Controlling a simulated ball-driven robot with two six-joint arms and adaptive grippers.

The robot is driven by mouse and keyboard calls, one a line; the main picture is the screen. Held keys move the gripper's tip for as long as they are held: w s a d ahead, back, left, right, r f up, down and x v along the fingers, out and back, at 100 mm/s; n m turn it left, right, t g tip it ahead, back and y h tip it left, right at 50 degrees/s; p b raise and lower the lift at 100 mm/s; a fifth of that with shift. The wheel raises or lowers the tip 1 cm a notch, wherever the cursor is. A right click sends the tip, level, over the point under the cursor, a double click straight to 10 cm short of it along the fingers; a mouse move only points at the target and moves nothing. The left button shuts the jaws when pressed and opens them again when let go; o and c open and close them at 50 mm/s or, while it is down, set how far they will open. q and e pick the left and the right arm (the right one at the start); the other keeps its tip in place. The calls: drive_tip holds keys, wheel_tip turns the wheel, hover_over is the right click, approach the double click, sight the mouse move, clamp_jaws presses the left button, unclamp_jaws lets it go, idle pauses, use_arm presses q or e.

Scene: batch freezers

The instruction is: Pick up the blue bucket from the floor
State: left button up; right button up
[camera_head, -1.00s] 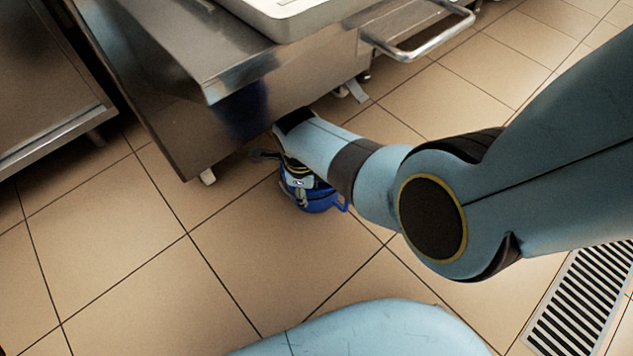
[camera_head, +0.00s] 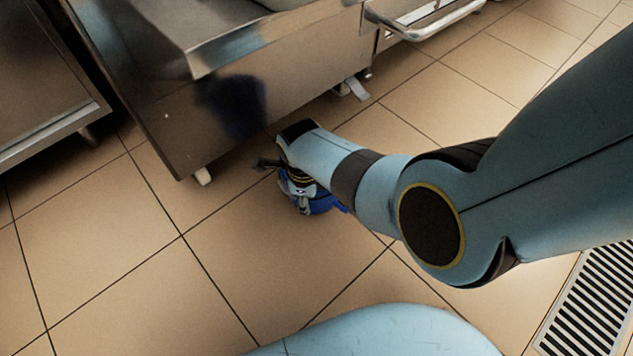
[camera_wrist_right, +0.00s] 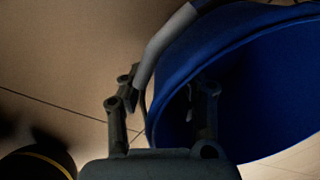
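The blue bucket (camera_head: 322,204) is on the tiled floor beside the steel unit, partly hidden by my right arm and gripper. My right gripper (camera_head: 298,190) is at the bucket, pointing down. In the right wrist view the blue bucket (camera_wrist_right: 240,60) fills the upper right, with its opening partly visible. The fingers of my right gripper (camera_wrist_right: 163,100) stand apart there. One finger is left of the bucket's edge and the other shows against its dark inside. A grey curved bar, perhaps the handle, runs close to the left finger. My left gripper is not in view.
A steel unit (camera_head: 300,60) with a bar handle (camera_head: 420,25) stands behind the bucket, on short feet. Another steel cabinet (camera_head: 40,90) is at the left. A floor grate (camera_head: 592,305) lies at the lower right. The tiles in front of the bucket are clear.

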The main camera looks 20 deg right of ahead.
clamp_jaws()
idle(0.6)
